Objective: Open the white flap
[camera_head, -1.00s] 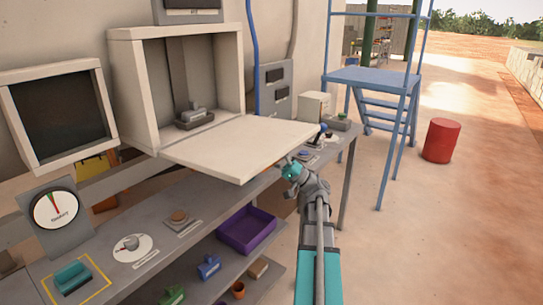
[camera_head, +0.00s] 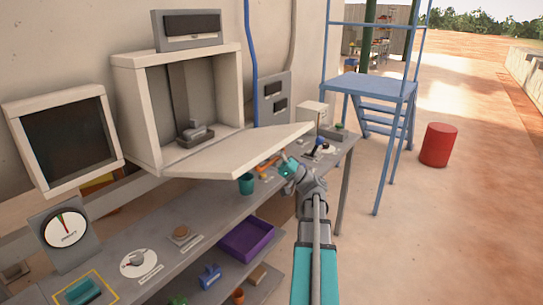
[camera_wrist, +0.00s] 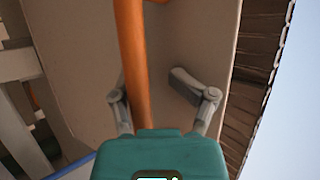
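The white flap (camera_head: 250,147) is hinged along the bottom of a wall box and sticks out in front of its opening, tilted slightly. My gripper (camera_head: 289,166) is just below and in front of its outer edge. In the wrist view a beige panel (camera_wrist: 205,35), apparently the flap's outer face, fills most of the picture. An orange bar (camera_wrist: 133,45) runs along it, passing between my spread fingers (camera_wrist: 150,88), closer to the left one. I cannot tell whether either finger touches the bar. My gripper looks open. In the head view an orange piece (camera_head: 267,163) shows under the flap's edge.
The open box (camera_head: 131,100) holds a grey part on its floor. A grey bench below carries a dial gauge (camera_head: 66,233), a teal cup (camera_head: 246,184) and small parts. A purple bin (camera_head: 246,241) is underneath. Blue steps (camera_head: 374,90) and a red drum (camera_head: 439,145) stand right.

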